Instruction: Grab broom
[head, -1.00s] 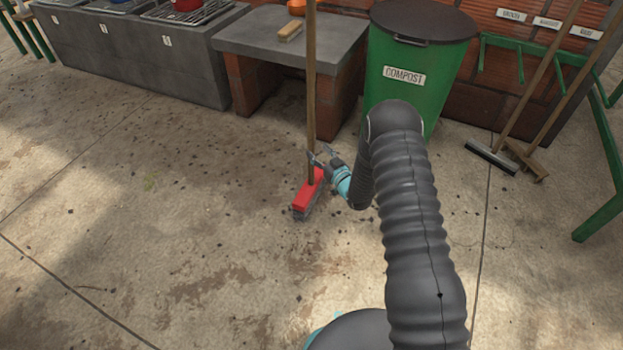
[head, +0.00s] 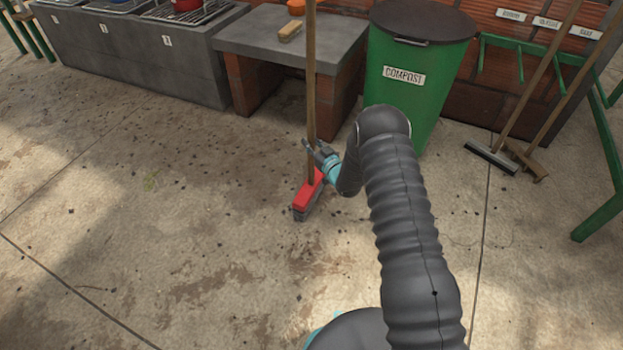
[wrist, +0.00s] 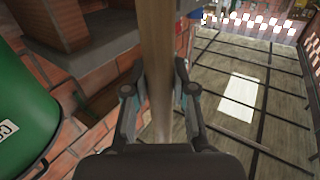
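The broom has a red head (head: 309,196) with dark bristles resting on the concrete floor and a long brown wooden handle (head: 311,75) standing upright. My gripper (head: 312,149) is at the lower part of the handle, a little above the red head. In the wrist view the handle (wrist: 157,60) runs between the two open fingers of my gripper (wrist: 158,88). A gap shows on each side of the handle, so the fingers do not look closed on it. The broom head is out of the wrist view.
A green compost bin (head: 415,85) stands behind my arm. A grey bench on brick legs (head: 260,42) is behind the broom, with a brush (head: 291,31) on it. A squeegee (head: 491,157) and another broom (head: 525,162) lean at the right. The floor in front is clear.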

